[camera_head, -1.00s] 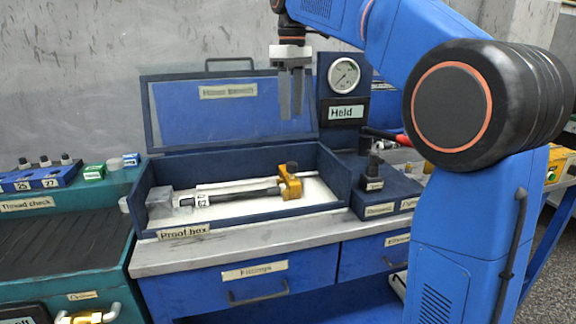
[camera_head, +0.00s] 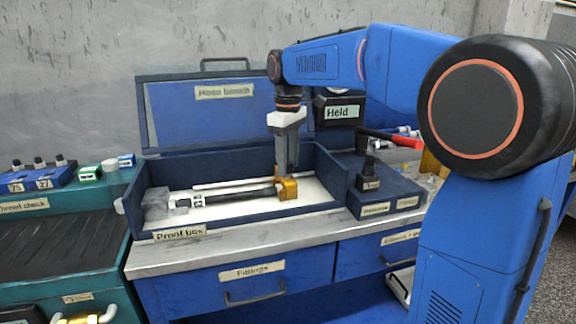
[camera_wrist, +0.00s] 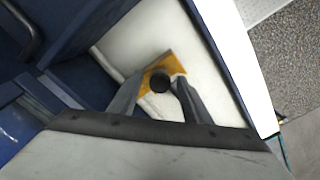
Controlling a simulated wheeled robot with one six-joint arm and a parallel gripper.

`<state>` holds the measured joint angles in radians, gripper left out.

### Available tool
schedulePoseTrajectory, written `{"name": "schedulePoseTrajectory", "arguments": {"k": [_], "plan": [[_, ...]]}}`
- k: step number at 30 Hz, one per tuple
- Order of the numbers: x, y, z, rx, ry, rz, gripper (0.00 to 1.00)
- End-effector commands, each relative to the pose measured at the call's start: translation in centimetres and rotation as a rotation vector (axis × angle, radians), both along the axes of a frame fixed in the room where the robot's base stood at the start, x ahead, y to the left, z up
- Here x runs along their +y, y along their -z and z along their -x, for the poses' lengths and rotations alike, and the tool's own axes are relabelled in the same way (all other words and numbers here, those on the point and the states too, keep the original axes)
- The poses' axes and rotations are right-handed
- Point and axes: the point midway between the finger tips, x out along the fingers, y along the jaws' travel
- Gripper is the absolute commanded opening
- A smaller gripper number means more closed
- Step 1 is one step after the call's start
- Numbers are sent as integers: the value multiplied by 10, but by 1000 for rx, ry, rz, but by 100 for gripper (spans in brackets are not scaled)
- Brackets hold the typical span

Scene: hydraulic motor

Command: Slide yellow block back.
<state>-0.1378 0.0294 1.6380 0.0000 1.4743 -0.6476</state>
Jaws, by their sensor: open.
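The yellow block (camera_head: 288,190) stands at the right end of a dark rod inside the blue proof box (camera_head: 236,221). My gripper (camera_head: 286,176) points down over the block, with its fingers at the block's top. In the wrist view the yellow block (camera_wrist: 162,72) with a dark round knob (camera_wrist: 160,84) on top lies between the tips of my open gripper (camera_wrist: 158,90). I cannot tell whether the fingers touch it. The rod's left end meets a grey block (camera_head: 157,202) and carries a white tag (camera_head: 198,199).
The box's raised lid (camera_head: 215,112) stands behind. A panel marked Held (camera_head: 338,112) and a red-handled lever (camera_head: 400,139) are to the right. A teal bench (camera_head: 70,240) stands left. The box's white floor is mostly bare around the rod.

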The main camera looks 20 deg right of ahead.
Motion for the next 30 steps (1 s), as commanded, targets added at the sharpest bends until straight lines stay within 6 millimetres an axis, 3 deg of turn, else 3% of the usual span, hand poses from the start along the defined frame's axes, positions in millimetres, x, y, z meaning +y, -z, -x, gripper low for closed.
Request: {"name": "schedulePoseTrajectory", "arguments": {"k": [13, 14, 19, 25, 30], "plan": [[0, 11, 0, 0, 0, 0, 44], [0, 11, 0, 0, 0, 0, 42], [0, 11, 0, 0, 0, 0, 1], [-2, 11, 0, 0, 1, 0, 0], [-19, 10, 0, -1, 3, 1, 0]]}}
